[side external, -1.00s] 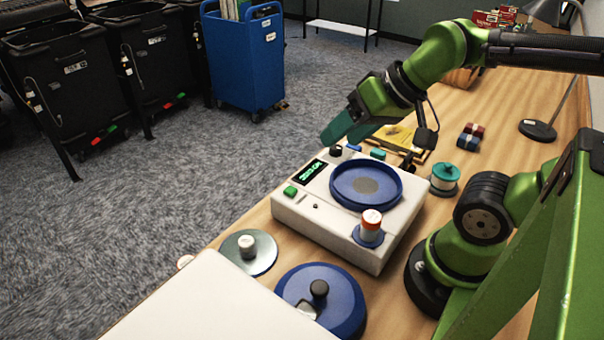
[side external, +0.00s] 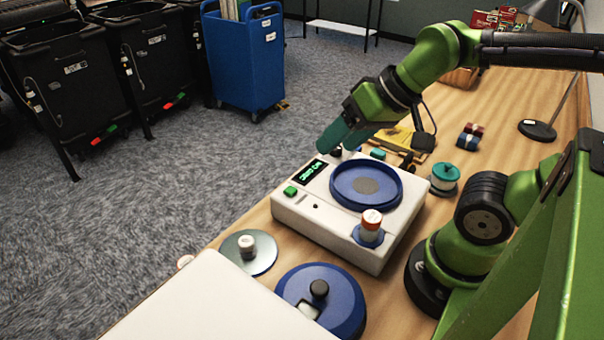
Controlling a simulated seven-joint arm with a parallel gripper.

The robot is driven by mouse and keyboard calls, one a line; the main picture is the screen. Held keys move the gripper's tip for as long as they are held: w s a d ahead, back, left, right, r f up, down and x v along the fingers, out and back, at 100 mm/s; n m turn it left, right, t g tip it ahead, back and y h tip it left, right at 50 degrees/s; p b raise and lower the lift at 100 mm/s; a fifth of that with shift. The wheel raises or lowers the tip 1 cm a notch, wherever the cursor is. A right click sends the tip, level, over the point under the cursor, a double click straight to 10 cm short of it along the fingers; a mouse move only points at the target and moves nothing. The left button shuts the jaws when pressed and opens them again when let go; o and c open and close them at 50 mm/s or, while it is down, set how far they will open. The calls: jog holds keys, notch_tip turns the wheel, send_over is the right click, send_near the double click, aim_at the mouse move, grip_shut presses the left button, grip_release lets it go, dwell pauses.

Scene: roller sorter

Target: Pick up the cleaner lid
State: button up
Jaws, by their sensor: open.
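A round blue lid (side external: 342,307) with a black knob lies on the table at the front, beside the white machine. It looks like the cleaner lid. A clear grey disc (side external: 263,257) with a white knob lies to its left. The white cleaner machine (side external: 320,232) has a round blue basin (side external: 392,200) on top, uncovered. My gripper (side external: 331,143), with teal fingers, is open above the machine's back left corner, by its display. It appears empty and is well away from both lids. The gap between the fingers is hard to see from this side.
An orange and white bottle (side external: 372,222) stands in a blue holder on the machine's front right corner. A teal and white spool (side external: 445,177) stands to the right. A large white surface (side external: 215,305) fills the front left. A lamp base (side external: 537,130) stands at the back right.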

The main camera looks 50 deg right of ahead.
jog(key=a+f+n+g, duration=0.2)
jog(key=a+g, duration=0.3)
jog(key=a, duration=0.5)
jog(key=m+g+h, duration=0.2)
jog(key=m+g, duration=0.1)
send_near(318, 285)
jog(key=f, duration=0.4)
jog(key=shift+a+f, duration=0.15)
jog(key=shift+a, duration=0.1)
jog(key=shift+s+d+f, duration=0.1)
jog(key=shift+s+f, duration=0.1)
jog(key=shift+f, duration=0.65)
jog(key=shift+s+f, duration=0.2)
jog(key=shift+f, duration=0.7)
jog(key=shift+s+d+f, duration=0.1)
jog(key=shift+s+f, duration=0.05)
jog(key=shift+f, duration=0.7)
grip_shut()
jog(key=shift+a+r, duration=0.1)
